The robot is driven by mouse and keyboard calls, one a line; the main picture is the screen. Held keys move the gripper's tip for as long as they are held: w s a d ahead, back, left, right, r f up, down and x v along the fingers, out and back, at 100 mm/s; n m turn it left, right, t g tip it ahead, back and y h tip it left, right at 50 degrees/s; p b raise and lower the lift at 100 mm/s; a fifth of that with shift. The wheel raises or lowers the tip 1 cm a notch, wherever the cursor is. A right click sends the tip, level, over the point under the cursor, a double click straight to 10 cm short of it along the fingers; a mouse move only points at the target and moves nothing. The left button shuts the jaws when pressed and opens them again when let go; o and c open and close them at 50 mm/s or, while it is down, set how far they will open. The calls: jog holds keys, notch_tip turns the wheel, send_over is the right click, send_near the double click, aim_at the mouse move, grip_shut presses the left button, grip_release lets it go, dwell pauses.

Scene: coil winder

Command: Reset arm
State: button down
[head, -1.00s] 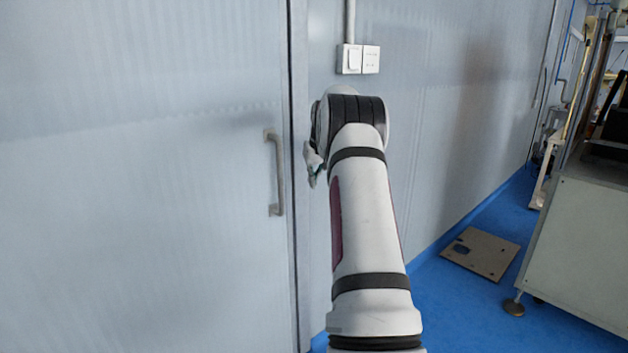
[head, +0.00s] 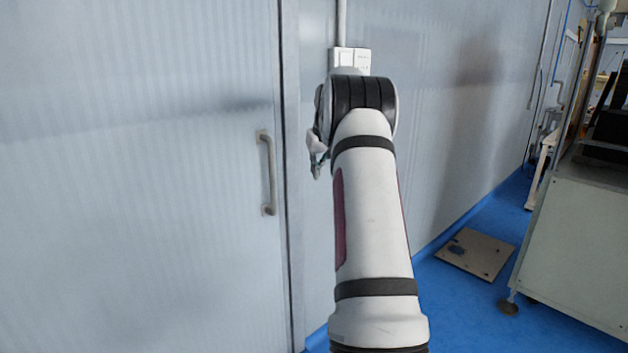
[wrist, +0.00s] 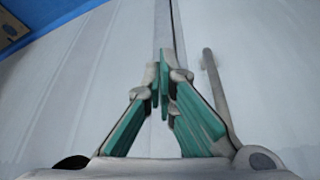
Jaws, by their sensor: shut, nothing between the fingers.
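My white and black arm (head: 372,210) reaches forward and up in the head view. My gripper (head: 318,165) shows only in part there, to the left of the arm's black joint. In the wrist view my gripper (wrist: 165,85) has its green-padded fingers drawn together at the tips, with nothing held. The grey door handle (head: 266,172) is to the left of my gripper and apart from it in the head view. The handle (wrist: 215,85) also shows just right of the fingers in the wrist view.
A closed pale door (head: 140,220) fills the left. A white wall switch (head: 350,60) is behind the arm's top. A grey cabinet (head: 575,250) stands at the right. A flat brown board (head: 475,254) lies on the blue floor (head: 455,310), which is otherwise open between arm and cabinet.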

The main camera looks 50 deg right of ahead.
jog(key=v, duration=0.4)
jog(key=shift+s+d+r, duration=0.2)
jog(key=shift+d+r, duration=0.05)
jog(key=s+a+r+n, duration=0.1)
jog(key=a+r, duration=0.2)
jog(key=a, duration=0.8)
jog(key=s+a+r+n, duration=0.1)
jog(key=a+r, duration=0.2)
jog(key=a, duration=0.8)
jog(key=a+r+n, duration=0.1)
jog(key=a+r, duration=0.2)
jog(key=a, duration=0.8)
jog(key=s+a+f+n+y, duration=0.1)
jog(key=s+a+f, duration=0.4)
jog(key=s+a, duration=0.5)
jog(key=s+a+f+n+y, duration=0.1)
jog(key=s+a+f, duration=0.4)
jog(key=s+a, duration=0.6)
jog(key=s+n, duration=0.1)
jog(key=s, duration=0.2)
jog(key=shift+n+t, duration=0.3)
jog(key=shift+t, duration=0.1)
